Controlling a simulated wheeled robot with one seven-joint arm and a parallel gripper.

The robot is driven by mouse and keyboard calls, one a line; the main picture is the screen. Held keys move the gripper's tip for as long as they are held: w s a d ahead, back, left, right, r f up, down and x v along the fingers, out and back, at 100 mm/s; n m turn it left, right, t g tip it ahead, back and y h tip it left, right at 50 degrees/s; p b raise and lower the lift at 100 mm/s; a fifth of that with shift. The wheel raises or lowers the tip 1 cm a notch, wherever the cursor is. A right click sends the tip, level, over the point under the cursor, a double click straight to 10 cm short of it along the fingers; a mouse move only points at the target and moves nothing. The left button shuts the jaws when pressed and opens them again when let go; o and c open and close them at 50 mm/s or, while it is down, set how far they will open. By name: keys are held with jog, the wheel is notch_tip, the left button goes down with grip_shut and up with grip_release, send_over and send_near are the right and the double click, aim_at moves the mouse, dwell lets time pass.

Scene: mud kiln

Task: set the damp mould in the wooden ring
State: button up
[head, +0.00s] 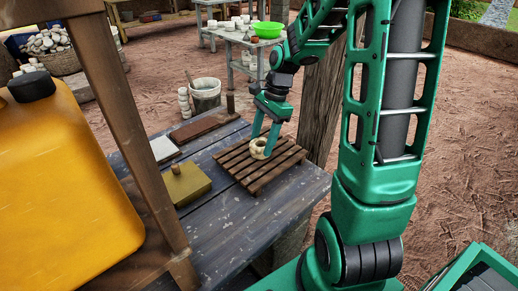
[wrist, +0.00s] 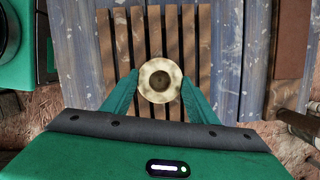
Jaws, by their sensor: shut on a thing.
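The damp mould (wrist: 160,81) looks like a pale cream, round piece with a dark hollow in its middle. My gripper (head: 264,142) is shut on it, with one green finger on each side in the wrist view. In the head view the mould (head: 258,149) is over the slatted wooden rack (head: 245,178). I cannot tell whether it touches the slats or hangs just above them. I cannot make out a wooden ring in either view.
The rack lies on a blue-grey plank table (head: 225,228). To its left are an olive block with a wooden knob (head: 188,184), a pale tile (head: 163,149) and a brown board (head: 198,128). A bucket (head: 206,95) stands behind. A yellow can (head: 65,180) and timber post (head: 140,130) fill the left.

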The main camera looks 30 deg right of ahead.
aim_at(262, 143)
jog(key=shift+r, duration=0.15)
jog(key=shift+r, duration=0.6)
notch_tip(262, 143, up, 3)
jog(key=s+a+r, duration=0.4)
jog(key=a+r, duration=0.2)
jog(key=a, duration=0.5)
jog(key=shift+r, duration=0.3)
